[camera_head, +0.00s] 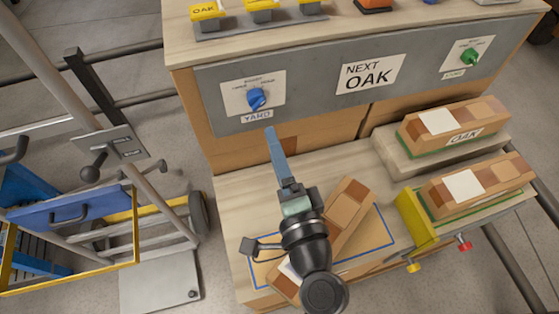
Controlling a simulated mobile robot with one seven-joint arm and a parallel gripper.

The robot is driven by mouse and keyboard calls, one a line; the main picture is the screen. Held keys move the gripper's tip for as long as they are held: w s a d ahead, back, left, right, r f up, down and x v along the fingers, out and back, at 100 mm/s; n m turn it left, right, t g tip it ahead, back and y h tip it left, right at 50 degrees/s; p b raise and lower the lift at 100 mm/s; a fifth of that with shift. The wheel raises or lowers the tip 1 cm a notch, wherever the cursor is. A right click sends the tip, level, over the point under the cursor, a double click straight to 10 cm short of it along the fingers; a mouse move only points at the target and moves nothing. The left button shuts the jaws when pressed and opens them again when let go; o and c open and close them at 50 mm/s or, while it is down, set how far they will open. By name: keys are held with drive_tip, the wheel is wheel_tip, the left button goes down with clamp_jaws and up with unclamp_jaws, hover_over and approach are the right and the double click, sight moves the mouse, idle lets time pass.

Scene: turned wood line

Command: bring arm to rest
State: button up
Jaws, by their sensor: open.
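My arm reaches up the picture from the lower middle. My gripper (271,140) points toward the front panel, its blue fingers ending just below the blue YARD knob (257,98). The fingers overlap in this view, so the space between them is hidden. I see nothing held, and the gripper looks apart from the knob, though the exact distance is hard to judge. Under the arm, a striped wooden block (349,205) lies at a slant across a blue outline on the pale bench (235,200). My arm hides the block's middle.
The grey panel (320,92) carries a NEXT OAK sign (369,74) and a green knob (471,57). At right, two wooden blocks (455,121) (478,185) lie near a yellow end plate (416,219). A blue and yellow cart (137,225) and rails stand at left.

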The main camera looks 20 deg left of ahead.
drive_tip(key=shift+v, duration=1.05)
drive_tip(key=w+d+r+n+t+h, duration=0.15)
drive_tip(key=w+r+n, duration=0.25)
drive_tip(key=r, duration=0.7)
drive_tip(key=w+d+r+n+t+h, duration=0.1)
drive_tip(key=w+r+n+t, duration=0.25)
drive_tip(key=r, duration=0.85)
drive_tip(key=s+d+r+n+t+h, duration=0.1)
drive_tip(key=s+d+r+t+h, duration=0.15)
drive_tip(key=r, duration=0.55)
drive_tip(key=s+d+r+n+t+h, duration=0.1)
drive_tip(key=s+r+t+h, duration=0.15)
drive_tip(key=r, duration=0.45)
drive_tip(key=s+d+r+n+t+h, duration=0.15)
drive_tip(key=s+r, duration=0.25)
drive_tip(key=r, duration=0.4)
wheel_tip(320, 180, up, 20)
drive_tip(key=d+h+p, duration=0.1)
drive_tip(key=p, duration=1.8)
drive_tip(key=shift+m+t, duration=0.4)
drive_tip(key=shift+t, duration=0.05)
drive_tip(key=shift+d+r, duration=0.1)
